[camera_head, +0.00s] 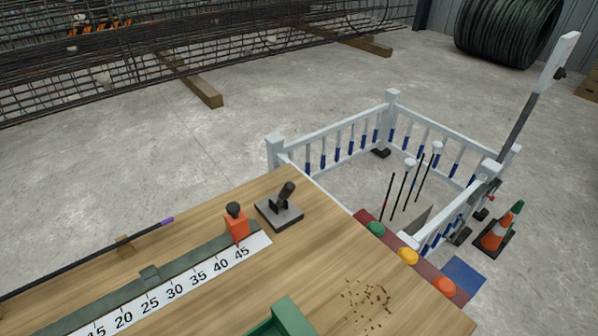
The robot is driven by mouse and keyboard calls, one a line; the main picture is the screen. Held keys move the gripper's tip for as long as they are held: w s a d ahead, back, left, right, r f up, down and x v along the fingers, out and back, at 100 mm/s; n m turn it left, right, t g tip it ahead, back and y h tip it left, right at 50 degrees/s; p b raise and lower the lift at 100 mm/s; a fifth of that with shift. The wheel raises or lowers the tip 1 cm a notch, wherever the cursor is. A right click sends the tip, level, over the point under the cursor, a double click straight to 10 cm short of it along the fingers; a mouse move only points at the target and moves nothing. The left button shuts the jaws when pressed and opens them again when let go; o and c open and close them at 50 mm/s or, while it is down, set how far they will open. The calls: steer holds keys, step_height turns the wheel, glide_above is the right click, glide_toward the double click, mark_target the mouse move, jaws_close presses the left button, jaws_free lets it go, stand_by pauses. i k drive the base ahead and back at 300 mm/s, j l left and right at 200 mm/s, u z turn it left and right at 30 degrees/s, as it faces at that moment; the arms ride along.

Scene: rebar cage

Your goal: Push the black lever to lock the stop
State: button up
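A black lever (285,193) stands on a square grey plate (279,213) near the far edge of the wooden bench (310,255). It leans slightly to the right at its top. To its left, an orange stop (237,228) with a black knob (234,209) on top sits on the dark rail (190,258), by the 45 mark of the white scale (205,282). I cannot tell from this view whether the stop is locked. My gripper does not show, so its place relative to the lever is unknown.
A dark rod with a purple tip (166,221) lies along the bench's left side. A green object (292,318) stands at the near edge, with brown crumbs (366,298) to its right. Green, yellow and orange buttons (408,256) line the right edge. A white railing (340,140) stands beyond.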

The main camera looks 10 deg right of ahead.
mark_target(289, 188)
steer(key=k+j, duration=0.1)
steer(key=j, duration=0.4)
steer(key=k+j, duration=0.1)
steer(key=j, duration=0.35)
steer(key=i+l+u, duration=0.35)
steer(key=l, duration=0.85)
steer(key=i+l+u, duration=0.15)
steer(key=l+u, duration=0.2)
steer(key=l, duration=0.85)
steer(key=l+u, duration=0.35)
steer(key=l, duration=0.9)
